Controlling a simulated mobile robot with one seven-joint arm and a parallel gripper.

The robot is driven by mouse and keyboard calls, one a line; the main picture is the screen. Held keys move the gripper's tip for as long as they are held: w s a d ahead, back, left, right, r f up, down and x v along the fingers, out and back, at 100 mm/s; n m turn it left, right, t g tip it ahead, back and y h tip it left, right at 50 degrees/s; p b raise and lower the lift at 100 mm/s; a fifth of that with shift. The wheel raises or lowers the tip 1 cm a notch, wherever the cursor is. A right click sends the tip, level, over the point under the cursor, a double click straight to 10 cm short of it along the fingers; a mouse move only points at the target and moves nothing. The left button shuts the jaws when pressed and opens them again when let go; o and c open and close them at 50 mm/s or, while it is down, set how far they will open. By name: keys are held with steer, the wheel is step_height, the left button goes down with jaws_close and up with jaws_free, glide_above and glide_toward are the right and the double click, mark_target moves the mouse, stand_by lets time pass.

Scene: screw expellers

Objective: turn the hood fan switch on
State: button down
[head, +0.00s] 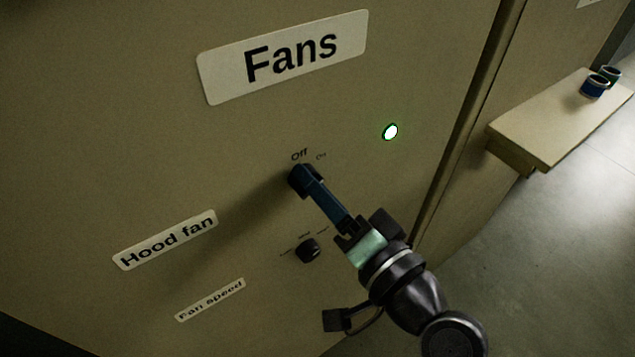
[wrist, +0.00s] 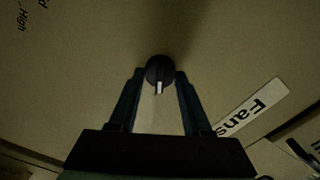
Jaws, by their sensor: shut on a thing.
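The hood fan switch is a round black knob with a pale pointer line, seen in the wrist view (wrist: 158,72). In the head view it sits under the "Off" and "On" marks, mostly hidden behind my gripper (head: 303,180). My gripper's two fingers (wrist: 158,78) are shut on the knob, one on each side. The "Hood fan" label (head: 165,240) is to the lower left of the knob on the panel. In the head view, the exact pointer direction is hidden by the fingers.
A smaller black fan speed knob (head: 307,250) lies just below my gripper, with its "Fan speed" label (head: 210,299) to the left. A lit white-green lamp (head: 390,132) is at the upper right. A shelf (head: 550,135) with small round containers (head: 595,86) juts out at right.

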stand_by(0.3)
steer(key=shift+c, duration=1.8)
jaws_free()
steer(key=b+v, duration=0.5)
steer(key=v, duration=0.8)
